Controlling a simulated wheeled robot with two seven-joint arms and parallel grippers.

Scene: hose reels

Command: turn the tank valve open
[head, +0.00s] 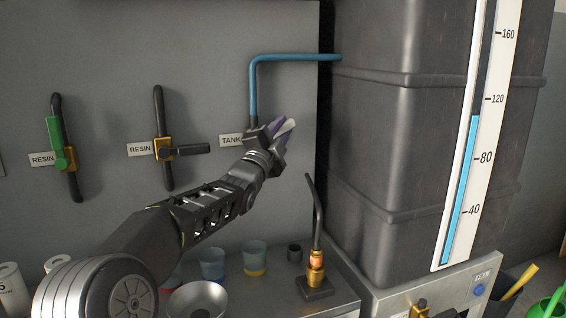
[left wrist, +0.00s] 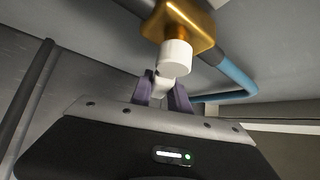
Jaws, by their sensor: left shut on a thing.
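The tank valve is at the label "TANK" (head: 231,140) on the grey wall panel, under the blue pipe (head: 253,90). In the head view my left gripper (head: 283,132) covers its body. The left wrist view shows the brass valve body (left wrist: 187,28) with a round white hub (left wrist: 174,58). A white handle (left wrist: 157,86) runs from the hub between the purple fingers of my left gripper (left wrist: 161,96), which is shut on it. The white handle tip also shows at the fingers in the head view (head: 287,126). My right gripper is out of view.
Two resin valves hang to the left, one with a green handle (head: 55,138), one with a black handle (head: 190,149). A large dark tank (head: 400,140) with a level gauge (head: 462,180) stands right. Cups, a bowl (head: 197,300) and a brass-fitted spout (head: 316,262) stand below on the bench.

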